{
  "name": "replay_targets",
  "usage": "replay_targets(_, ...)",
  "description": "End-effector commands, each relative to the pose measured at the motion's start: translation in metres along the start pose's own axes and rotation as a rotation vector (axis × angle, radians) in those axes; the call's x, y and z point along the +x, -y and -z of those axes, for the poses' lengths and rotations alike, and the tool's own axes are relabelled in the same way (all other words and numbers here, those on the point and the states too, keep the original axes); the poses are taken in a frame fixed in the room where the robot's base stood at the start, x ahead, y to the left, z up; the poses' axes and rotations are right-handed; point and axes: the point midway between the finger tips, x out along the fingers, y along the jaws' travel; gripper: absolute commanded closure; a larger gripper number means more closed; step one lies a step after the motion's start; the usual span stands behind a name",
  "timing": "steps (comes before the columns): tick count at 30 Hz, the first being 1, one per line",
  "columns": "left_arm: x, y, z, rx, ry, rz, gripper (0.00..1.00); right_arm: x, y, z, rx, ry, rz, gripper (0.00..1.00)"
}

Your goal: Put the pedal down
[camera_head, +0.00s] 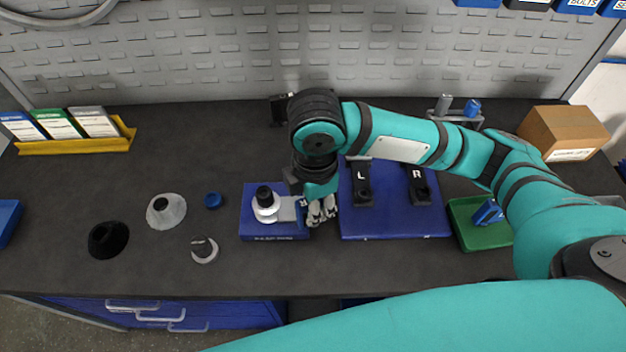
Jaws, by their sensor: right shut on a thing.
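My right gripper (321,211) points down over the bench, at the gap between a small blue stand (262,228) and a blue board (392,228). It is shut on the pedal, which is largely hidden by the fingers and wrist. A small blue piece with a white letter (301,203) shows just left of the fingertips. I cannot tell whether the pedal touches the bench. The blue board carries two black parts, one marked L (363,187) and one marked R (419,187). My left gripper is not in view.
The stand holds a white and black cylinder (265,205). Left of it are a grey cone (166,211), a black cone (108,240), a blue cap (213,200) and a small grey-black part (204,249). A green tray (478,241) and a cardboard box (562,133) are right.

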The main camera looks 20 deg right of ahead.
Motion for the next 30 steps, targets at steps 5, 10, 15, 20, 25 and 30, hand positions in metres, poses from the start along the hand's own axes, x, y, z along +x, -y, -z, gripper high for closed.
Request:
replay_targets(5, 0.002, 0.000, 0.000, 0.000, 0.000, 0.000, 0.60, -0.001, 0.011, 0.004, 0.001, 0.000, 0.000, 1.00)
replay_targets(10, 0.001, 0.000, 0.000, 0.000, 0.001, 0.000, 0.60, -0.002, 0.011, 0.003, 0.023, 0.001, -0.001, 1.00)
replay_targets(15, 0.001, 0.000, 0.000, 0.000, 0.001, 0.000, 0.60, -0.005, 0.009, -0.009, 0.217, 0.006, -0.001, 1.00)
replay_targets(20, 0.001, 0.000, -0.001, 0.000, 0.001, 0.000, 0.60, -0.013, 0.006, -0.030, 0.571, 0.009, -0.004, 1.00)
replay_targets(25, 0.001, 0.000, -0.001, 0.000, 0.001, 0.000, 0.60, -0.021, 0.004, -0.052, 0.985, 0.009, -0.004, 1.00)
replay_targets(30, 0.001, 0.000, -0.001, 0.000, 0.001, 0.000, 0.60, -0.030, 0.003, -0.070, 1.349, 0.005, -0.005, 1.00)
